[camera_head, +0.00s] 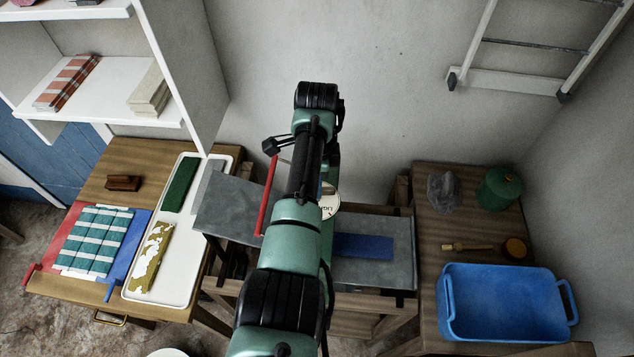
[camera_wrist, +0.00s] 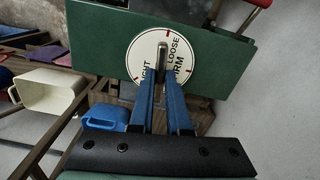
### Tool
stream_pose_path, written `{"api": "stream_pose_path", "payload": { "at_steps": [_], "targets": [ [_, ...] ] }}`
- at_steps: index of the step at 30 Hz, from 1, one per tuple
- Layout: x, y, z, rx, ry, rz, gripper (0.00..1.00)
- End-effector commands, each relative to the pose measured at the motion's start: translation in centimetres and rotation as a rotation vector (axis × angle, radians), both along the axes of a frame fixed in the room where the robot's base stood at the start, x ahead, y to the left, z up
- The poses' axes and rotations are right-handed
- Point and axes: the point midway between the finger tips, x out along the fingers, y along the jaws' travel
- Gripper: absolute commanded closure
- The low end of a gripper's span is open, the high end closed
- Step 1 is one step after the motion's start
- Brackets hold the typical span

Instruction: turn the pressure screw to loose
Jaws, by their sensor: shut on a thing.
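The pressure screw (camera_wrist: 161,54) shows in the wrist view as a small grey metal grip. It stands at the middle of a round white dial (camera_wrist: 146,48) with red marks. The words LOOSE and FIRM are readable, and part of TIGHT. My gripper (camera_wrist: 162,76) has its two blue fingers closed on the screw's grip. I cannot tell which mark the screw points to. In the head view part of the dial (camera_head: 330,203) shows beside my arm, which hides the screw and fingers. The dial sits on a green press frame (camera_wrist: 97,52).
A red press handle (camera_head: 267,196) rises left of my arm. A grey press bed (camera_head: 404,255) carries a blue sheet (camera_head: 363,246). A blue tub (camera_head: 505,300) and green pot (camera_head: 498,188) stand right. A white tray (camera_head: 177,278) lies left, beside a white shelf (camera_head: 110,95).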

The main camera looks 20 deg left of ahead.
Motion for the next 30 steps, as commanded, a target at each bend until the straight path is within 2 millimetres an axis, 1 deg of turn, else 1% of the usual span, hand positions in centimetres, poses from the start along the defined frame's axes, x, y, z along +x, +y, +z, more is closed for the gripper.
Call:
{"api": "stream_pose_path", "payload": {
  "at_steps": [1,9,26,27,29,30],
  "targets": [
    [0.19,0.14,0.27,0.002,-0.007,-0.027,1.00],
    [0.21,0.09,0.28,0.002,-0.007,-0.130,1.00],
    [0.22,0.11,0.31,0.003,-0.007,-0.160,1.00],
    [0.22,0.11,0.31,0.003,-0.007,-0.160,0.80],
    [0.19,0.11,0.28,0.003,-0.006,-0.159,0.69],
    [0.17,0.10,0.25,0.002,-0.005,-0.159,0.62]
  ]
}}
